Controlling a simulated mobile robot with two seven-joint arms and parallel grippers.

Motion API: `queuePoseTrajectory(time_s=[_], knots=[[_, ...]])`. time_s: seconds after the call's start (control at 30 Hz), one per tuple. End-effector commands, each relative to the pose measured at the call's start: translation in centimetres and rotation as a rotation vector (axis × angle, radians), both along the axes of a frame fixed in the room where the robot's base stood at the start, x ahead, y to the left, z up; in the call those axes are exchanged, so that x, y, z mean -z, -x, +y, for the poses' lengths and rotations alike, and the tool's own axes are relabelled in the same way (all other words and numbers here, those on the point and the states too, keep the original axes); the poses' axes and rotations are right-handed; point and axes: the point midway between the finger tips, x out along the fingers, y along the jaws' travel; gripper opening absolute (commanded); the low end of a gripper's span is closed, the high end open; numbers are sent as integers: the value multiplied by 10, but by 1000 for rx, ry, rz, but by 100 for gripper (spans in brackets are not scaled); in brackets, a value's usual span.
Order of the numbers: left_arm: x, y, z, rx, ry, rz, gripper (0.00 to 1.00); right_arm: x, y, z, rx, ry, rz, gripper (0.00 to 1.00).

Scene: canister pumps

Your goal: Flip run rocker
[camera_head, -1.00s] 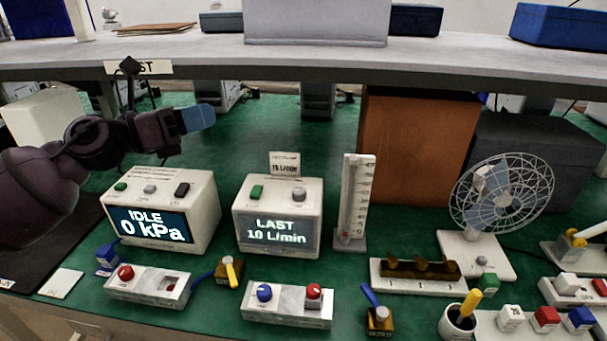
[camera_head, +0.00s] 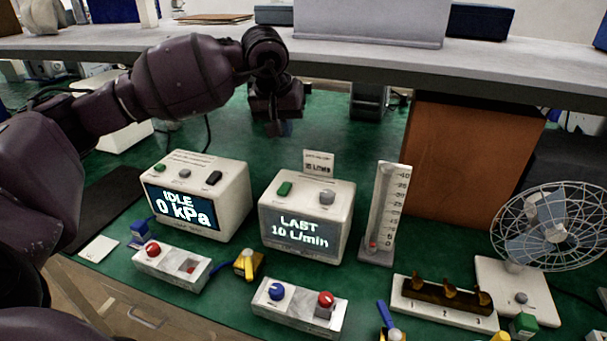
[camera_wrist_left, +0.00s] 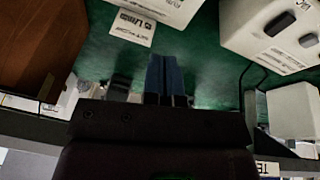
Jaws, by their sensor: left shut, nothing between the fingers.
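The white pump box (camera_head: 228,208) shows "IDLE 0 kPa" on its screen. Its top carries a green button (camera_head: 157,168), a grey knob (camera_head: 185,174) and a dark rocker switch (camera_head: 213,178). In the left wrist view the pump box (camera_wrist_left: 252,42) is at the upper right, with the dark rocker (camera_wrist_left: 280,23) in sight. My left gripper (camera_head: 281,128) is shut and empty, with blue fingertips. It hangs behind the boxes, up and to the right of the rocker, apart from it. The blue fingers (camera_wrist_left: 165,72) also show in the left wrist view. My right gripper is not in view.
A second box (camera_head: 305,220) reading "LAST 10 L/min" stands right of the pump box, with a card (camera_head: 318,163) behind it. A flow tube (camera_head: 382,215), valve blocks (camera_head: 172,267) and a fan (camera_head: 545,230) stand nearby. A shelf (camera_head: 370,62) runs above the green bench.

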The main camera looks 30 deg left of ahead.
Motion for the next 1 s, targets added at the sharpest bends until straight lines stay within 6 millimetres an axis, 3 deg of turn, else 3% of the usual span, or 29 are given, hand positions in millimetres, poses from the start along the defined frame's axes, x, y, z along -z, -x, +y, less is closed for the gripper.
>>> queuePoseTrajectory(time_s=[0.27,0.7,1.0], knots=[[2,7,9,145,-101,54,0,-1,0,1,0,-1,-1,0],[4,7,8,158,-101,54,0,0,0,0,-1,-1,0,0],[40,-3,10,157,-99,58,0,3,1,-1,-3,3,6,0]])
